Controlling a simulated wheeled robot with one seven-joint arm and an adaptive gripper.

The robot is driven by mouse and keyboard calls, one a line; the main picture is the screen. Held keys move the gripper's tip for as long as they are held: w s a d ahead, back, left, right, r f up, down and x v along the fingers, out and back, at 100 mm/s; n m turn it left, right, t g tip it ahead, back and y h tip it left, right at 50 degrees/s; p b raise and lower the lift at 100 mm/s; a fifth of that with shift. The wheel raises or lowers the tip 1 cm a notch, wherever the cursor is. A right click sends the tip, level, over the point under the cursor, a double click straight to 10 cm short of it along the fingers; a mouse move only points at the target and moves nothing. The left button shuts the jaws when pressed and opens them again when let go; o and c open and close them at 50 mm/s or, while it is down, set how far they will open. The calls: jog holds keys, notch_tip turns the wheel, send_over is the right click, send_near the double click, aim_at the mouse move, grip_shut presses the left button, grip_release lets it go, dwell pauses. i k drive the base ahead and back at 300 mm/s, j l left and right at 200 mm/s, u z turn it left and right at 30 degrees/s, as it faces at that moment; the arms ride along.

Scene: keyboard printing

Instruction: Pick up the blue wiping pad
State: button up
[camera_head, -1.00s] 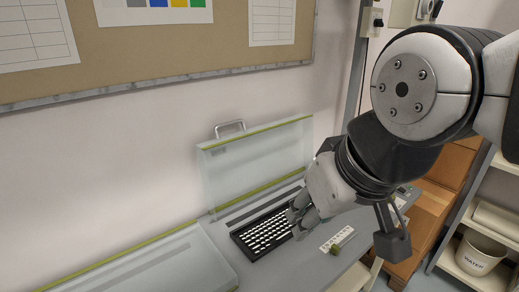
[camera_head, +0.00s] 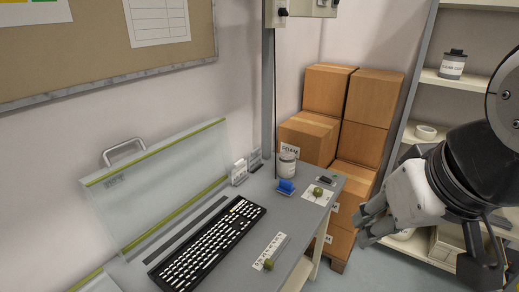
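The blue wiping pad (camera_head: 286,187) is a small blue block lying on the grey desk near its far right part, in front of a white jar. My gripper (camera_head: 363,224) is at the right of the picture, beyond the desk's right edge, to the right of the pad and nearer to me. Its two fingers point left and look spread apart, with nothing seen between them. The pad is in full view and apart from the gripper.
A black keyboard (camera_head: 208,243) lies on the desk (camera_head: 288,228), left of a label strip (camera_head: 270,250). A white jar (camera_head: 287,163) stands behind the pad, and a card (camera_head: 319,194) lies right of it. Cardboard boxes (camera_head: 328,88) and shelves (camera_head: 440,82) stand beyond.

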aim_at(287, 187)
jog(key=i+l, duration=1)
jog(key=l, duration=0.2)
jog(key=i+l, duration=0.5)
